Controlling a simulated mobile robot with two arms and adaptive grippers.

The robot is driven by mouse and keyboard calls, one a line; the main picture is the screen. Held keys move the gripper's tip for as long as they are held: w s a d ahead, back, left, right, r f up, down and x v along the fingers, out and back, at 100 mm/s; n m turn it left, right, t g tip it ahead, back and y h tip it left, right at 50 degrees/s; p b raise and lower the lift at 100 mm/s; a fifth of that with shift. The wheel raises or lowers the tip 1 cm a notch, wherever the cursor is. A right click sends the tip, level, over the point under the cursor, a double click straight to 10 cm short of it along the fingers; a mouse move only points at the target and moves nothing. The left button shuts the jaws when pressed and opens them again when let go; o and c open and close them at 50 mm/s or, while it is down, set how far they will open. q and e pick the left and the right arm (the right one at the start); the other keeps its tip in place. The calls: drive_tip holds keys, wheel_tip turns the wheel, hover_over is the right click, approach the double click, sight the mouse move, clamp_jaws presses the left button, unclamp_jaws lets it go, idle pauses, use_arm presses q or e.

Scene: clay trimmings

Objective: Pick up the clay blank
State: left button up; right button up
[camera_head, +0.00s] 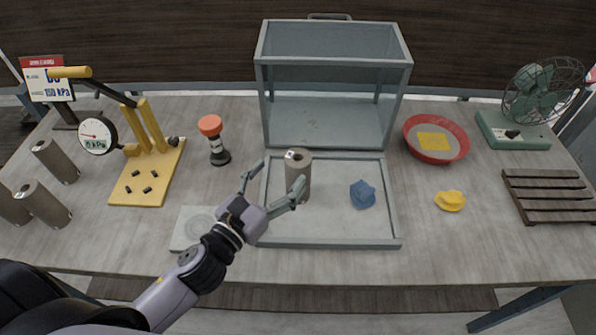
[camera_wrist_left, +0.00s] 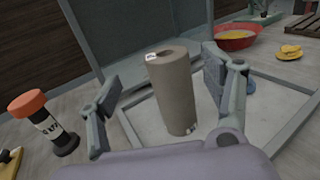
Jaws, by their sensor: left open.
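The clay blank (camera_head: 298,176) is a grey-brown upright cylinder with a small white label on its top. It stands inside the shallow grey tray (camera_head: 330,242), near the tray's left side. My left gripper (camera_head: 272,183) is open, with its fingers on either side of the blank. In the left wrist view the blank (camera_wrist_left: 172,90) stands between the two spread fingertips, a little beyond them, with gaps on both sides. My right gripper does not show.
A blue lump (camera_head: 362,194) lies in the tray, right of the blank. A glass case (camera_head: 333,85) stands behind. An orange-capped bottle (camera_head: 213,140) is left of the tray. A yellow press (camera_head: 146,175) and several similar cylinders (camera_head: 55,160) stand farther left. A red bowl (camera_head: 436,139) is right.

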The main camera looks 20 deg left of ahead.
sight(298, 158)
use_arm(q)
drive_tip(key=shift+x, duration=0.95)
drive_tip(key=p+x, duration=0.1)
drive_tip(key=x, duration=0.1)
drive_tip(key=p+x, duration=0.1)
drive_tip(key=x, duration=0.1)
drive_tip(key=shift+w+d+r, duration=0.1)
drive_tip(key=shift+w+d, duration=0.2)
drive_tip(key=shift+d, duration=0.2)
drive_tip(key=shift+w, duration=0.2)
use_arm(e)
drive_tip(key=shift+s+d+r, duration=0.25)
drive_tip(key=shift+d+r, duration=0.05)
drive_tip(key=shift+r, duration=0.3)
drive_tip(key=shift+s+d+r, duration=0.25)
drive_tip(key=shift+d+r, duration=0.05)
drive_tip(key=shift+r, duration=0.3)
use_arm(q)
drive_tip(key=shift+c, duration=0.3)
